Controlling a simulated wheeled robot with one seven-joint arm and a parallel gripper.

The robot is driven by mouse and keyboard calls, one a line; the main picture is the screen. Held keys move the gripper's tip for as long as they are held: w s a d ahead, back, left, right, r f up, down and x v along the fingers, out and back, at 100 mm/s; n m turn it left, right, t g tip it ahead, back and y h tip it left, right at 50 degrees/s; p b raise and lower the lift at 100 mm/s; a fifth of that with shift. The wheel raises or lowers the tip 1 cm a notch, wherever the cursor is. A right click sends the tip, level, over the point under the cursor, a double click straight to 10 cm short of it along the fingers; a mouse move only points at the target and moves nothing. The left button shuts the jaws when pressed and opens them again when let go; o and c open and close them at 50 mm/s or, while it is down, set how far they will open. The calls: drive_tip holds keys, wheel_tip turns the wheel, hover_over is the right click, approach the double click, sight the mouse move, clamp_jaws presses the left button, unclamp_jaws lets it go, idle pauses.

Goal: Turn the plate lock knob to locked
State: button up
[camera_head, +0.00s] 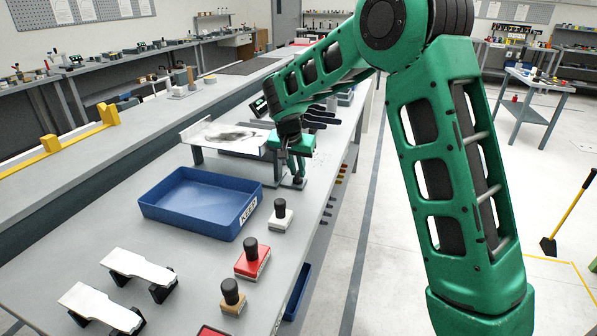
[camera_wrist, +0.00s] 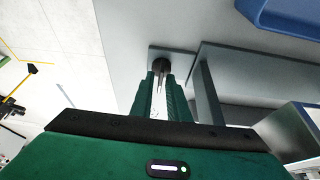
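The lock knob (camera_wrist: 161,65) is a small dark round piece on a grey base plate (camera_wrist: 186,61) in the wrist view. The base plate also shows at the bench edge in the head view (camera_head: 292,184). My gripper (camera_wrist: 161,80) points down at the knob, with one green finger on each side and a thin grey piece between them. In the head view my gripper (camera_head: 298,176) is just above the base plate and mostly hides the knob. I cannot tell whether the fingers touch it. No lock marking is readable.
A blue tray (camera_head: 158,207) labelled KEEP stands on the bench left of my gripper. Behind it is a raised pale plate with a dark patch (camera_head: 215,133). Stamp-like pieces with white (camera_head: 281,221) and red (camera_head: 253,263) bases stand nearer. Two pale specimens (camera_head: 138,267) lie at front left.

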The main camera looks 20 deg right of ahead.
drive_tip(key=shift+o, duration=0.2)
drive_tip(key=v, duration=1)
drive_tip(key=shift+r, duration=0.3)
drive_tip(key=shift+s, duration=0.15)
drive_tip(key=s+d+r+g, duration=0.2)
drive_tip(key=s+d, duration=1.7)
drive_tip(key=s, duration=0.2)
drive_tip(key=s+d+f+g+y, duration=0.1)
drive_tip(key=s+f, duration=0.2)
drive_tip(key=s, duration=0.9)
drive_tip(key=s+d+f+y, duration=0.1)
drive_tip(key=s+f, duration=0.2)
drive_tip(key=s, duration=0.8)
drive_tip(key=shift+s+d+n+g+y, duration=0.15)
drive_tip(key=shift+s+n+g+y, duration=0.15)
drive_tip(key=shift+s+g+y, duration=0.1)
